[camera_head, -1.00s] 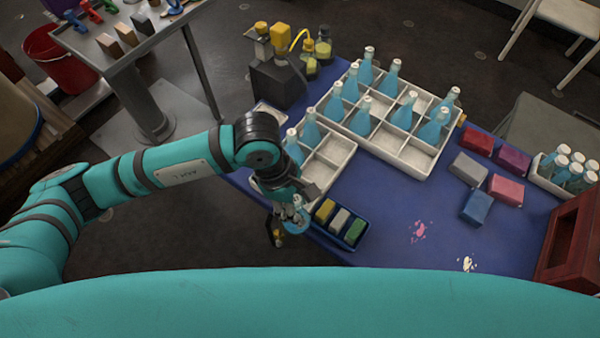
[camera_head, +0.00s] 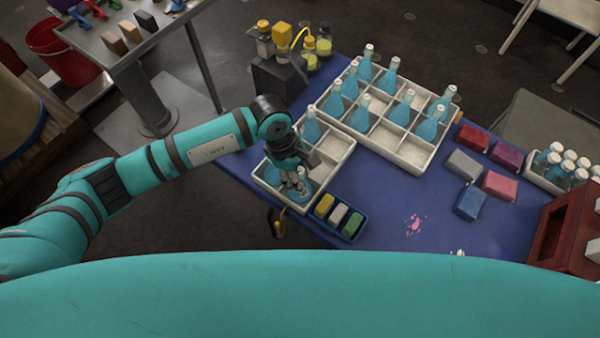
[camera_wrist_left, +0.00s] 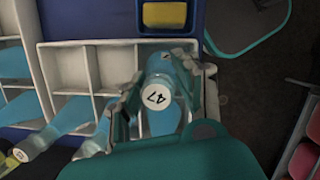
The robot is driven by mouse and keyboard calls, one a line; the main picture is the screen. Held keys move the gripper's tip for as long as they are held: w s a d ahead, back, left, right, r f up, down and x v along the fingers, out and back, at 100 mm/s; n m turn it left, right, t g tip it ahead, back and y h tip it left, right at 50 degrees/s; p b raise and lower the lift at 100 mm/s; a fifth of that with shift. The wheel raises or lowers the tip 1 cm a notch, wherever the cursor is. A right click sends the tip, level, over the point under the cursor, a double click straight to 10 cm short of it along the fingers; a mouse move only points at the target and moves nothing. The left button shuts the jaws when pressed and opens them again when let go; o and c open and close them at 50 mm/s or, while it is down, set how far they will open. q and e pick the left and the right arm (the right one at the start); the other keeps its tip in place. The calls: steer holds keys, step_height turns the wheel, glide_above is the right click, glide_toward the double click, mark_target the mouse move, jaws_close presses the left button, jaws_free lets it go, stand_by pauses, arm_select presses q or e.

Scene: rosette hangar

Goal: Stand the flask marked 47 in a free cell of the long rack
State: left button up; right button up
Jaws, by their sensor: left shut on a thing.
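My left gripper (camera_head: 296,184) is shut on a pale blue flask. In the left wrist view the cap of this flask (camera_wrist_left: 156,96) reads 47, between the fingers of my left gripper (camera_wrist_left: 160,88). In the head view it is at the near end of the small white rack (camera_head: 333,147); I cannot tell if its base touches the rack. The long white rack (camera_head: 420,168) stands behind and to the right, with several blue flasks (camera_head: 363,107) in it. Empty cells show in its near row (camera_head: 382,134). My right gripper is not in view.
A blue tray with yellow, grey and green blocks (camera_head: 340,215) sits right of the small rack. Coloured blocks (camera_head: 464,163), a crate of capped bottles (camera_head: 560,165) and a red-brown box (camera_head: 570,225) stand at the right. A dark block with bottles (camera_head: 278,80) stands behind.

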arm_select(q)
steer(key=shift+f, duration=0.15)
steer(key=o, duration=0.9)
steer(key=shift+r, duration=0.3)
steer(key=b+v, duration=0.2)
steer(key=v, duration=0.9)
steer(key=shift+a+r, duration=0.15)
steer(key=shift+r, duration=0.2)
